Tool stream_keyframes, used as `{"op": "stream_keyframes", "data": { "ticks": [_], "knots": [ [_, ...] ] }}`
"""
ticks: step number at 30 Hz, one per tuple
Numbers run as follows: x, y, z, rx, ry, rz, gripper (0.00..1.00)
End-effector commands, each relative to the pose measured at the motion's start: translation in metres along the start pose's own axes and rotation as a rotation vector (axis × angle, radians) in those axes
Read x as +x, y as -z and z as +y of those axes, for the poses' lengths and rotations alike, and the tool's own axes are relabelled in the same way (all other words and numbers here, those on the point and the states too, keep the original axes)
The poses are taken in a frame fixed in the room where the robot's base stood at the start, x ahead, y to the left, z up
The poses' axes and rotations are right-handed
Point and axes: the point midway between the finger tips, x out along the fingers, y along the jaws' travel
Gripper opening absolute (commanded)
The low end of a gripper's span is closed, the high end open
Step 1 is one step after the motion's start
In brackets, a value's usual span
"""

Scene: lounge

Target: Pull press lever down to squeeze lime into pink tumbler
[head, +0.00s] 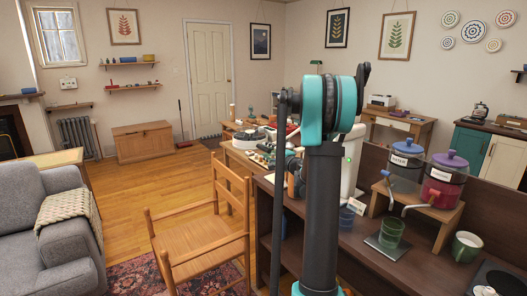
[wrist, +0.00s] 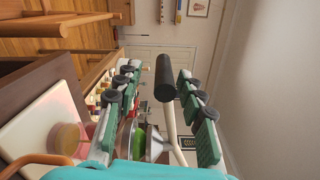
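My gripper (wrist: 157,88) shows in the wrist view with its two green fingers spread apart. A black lever handle (wrist: 165,78) on a pale rod lies between the fingers, with a visible gap on each side. Below it, near the base of the fingers, a bright green piece, likely the lime (wrist: 140,145), sits beside a grey metal cone. I cannot make out the rest of the press. A pinkish-amber round thing (wrist: 67,138) stands on a white surface at the left; I cannot tell whether it is the pink tumbler. In the head view my arm hides the gripper and press.
A wooden chair (head: 203,225) stands left of the counter.

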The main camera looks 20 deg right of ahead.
Motion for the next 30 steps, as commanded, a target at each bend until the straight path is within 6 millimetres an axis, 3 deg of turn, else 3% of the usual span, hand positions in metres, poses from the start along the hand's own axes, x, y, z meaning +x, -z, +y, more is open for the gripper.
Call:
{"op": "stream_keyframes", "data": {
  "ticks": [6,12,18,30],
  "knots": [
    [-0.047,0.001,0.000,0.000,0.000,0.004,0.39],
    [-0.075,0.001,0.000,-0.001,0.000,0.003,0.39],
    [-0.086,0.001,0.000,-0.001,-0.001,0.001,0.39],
    [-0.086,0.001,0.000,-0.001,-0.001,0.001,0.39]
  ]
}}
